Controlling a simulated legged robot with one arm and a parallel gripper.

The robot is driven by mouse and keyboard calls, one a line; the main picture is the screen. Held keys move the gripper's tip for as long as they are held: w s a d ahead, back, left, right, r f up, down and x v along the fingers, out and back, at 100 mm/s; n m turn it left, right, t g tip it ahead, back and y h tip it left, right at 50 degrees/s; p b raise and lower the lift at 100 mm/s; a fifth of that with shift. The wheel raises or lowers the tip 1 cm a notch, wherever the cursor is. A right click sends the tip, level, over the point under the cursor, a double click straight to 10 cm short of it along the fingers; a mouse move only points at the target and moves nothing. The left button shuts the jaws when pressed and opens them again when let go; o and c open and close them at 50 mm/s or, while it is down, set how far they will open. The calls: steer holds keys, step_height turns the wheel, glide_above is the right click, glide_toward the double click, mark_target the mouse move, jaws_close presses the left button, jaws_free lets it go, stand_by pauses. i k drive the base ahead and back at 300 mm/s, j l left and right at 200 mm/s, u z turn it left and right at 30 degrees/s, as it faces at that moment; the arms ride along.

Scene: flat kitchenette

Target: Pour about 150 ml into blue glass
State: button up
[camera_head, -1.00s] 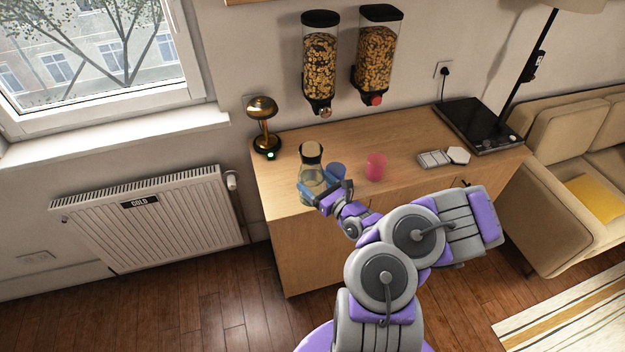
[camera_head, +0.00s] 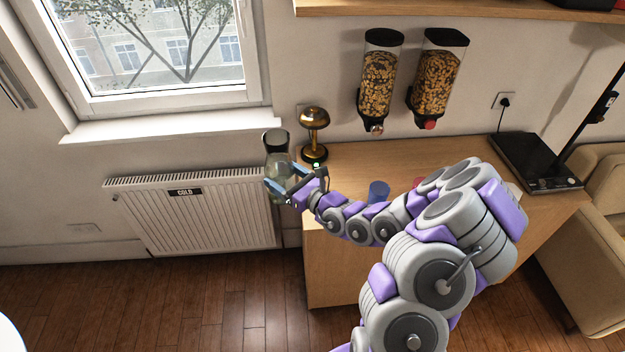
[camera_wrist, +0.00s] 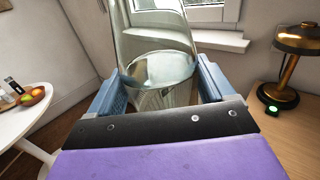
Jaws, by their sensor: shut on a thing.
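My gripper (camera_head: 287,190) is shut on a clear glass carafe (camera_head: 276,165) with a black top. I hold it upright or nearly so, off the counter's left end, in front of the radiator. In the wrist view the carafe (camera_wrist: 158,45) stands between the two blue fingers, with liquid visible inside. The blue glass (camera_head: 378,191) stands on the wooden counter, to the right of my gripper and partly hidden behind my arm. A pink cup (camera_head: 419,182) is mostly hidden by my arm.
A brass lamp (camera_head: 314,135) stands at the counter's (camera_head: 345,158) back left corner, close to the carafe. Two cereal dispensers (camera_head: 380,80) hang on the wall. A black hob (camera_head: 537,162) is at the right. A white table (camera_wrist: 30,115) with fruit shows in the wrist view.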

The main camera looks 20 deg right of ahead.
mark_target(379, 190)
steer(key=l, duration=1.75)
steer(key=i+u, duration=0.05)
